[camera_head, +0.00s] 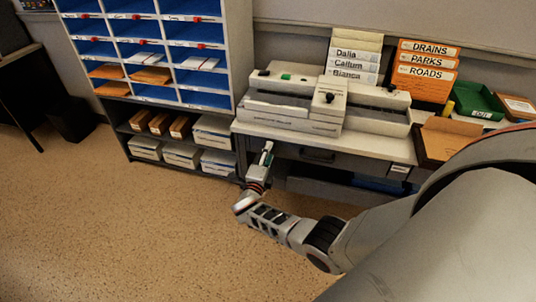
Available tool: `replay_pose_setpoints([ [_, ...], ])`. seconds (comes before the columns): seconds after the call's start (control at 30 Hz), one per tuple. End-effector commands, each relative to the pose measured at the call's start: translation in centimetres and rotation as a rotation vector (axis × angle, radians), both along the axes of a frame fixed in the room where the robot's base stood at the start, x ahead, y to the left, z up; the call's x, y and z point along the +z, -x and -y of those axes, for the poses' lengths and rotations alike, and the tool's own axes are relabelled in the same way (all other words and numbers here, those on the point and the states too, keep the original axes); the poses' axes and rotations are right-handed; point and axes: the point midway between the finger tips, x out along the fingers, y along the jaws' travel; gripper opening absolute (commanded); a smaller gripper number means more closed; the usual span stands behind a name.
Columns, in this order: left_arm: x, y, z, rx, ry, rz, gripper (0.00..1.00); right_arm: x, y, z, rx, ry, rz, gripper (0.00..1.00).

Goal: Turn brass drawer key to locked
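A grey desk (372,145) stands against the wall, with a dark drawer front (345,163) under its top. The drawer has a dark handle (318,155). My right arm reaches in from the right, and my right gripper (267,148) is at the left end of the drawer front, just below the desk edge. I cannot make out the brass key; the gripper covers that part of the drawer front. The gripper's fingers are too small to tell whether they are open or shut. My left gripper is not in view.
A pigeonhole rack (243,50) with blue compartments and shelves of boxes stands left of the desk. A pale machine (290,100), orange signs (425,72), a green tray (478,100) and a brown box (445,140) crowd the desk top. The floor (100,220) at left is clear.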

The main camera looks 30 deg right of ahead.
Motion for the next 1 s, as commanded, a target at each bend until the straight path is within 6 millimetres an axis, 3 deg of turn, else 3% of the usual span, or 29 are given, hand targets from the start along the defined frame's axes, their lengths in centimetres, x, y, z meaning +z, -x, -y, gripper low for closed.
replay_pose_setpoints([
  [0.43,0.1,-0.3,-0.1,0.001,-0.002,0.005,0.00,-0.1,0.8,-1.1,0.003,-0.003,0.002,0.38],
  [1.0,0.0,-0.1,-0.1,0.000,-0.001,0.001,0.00,-0.1,7.2,-8.5,0.001,-0.001,0.000,0.38],
])
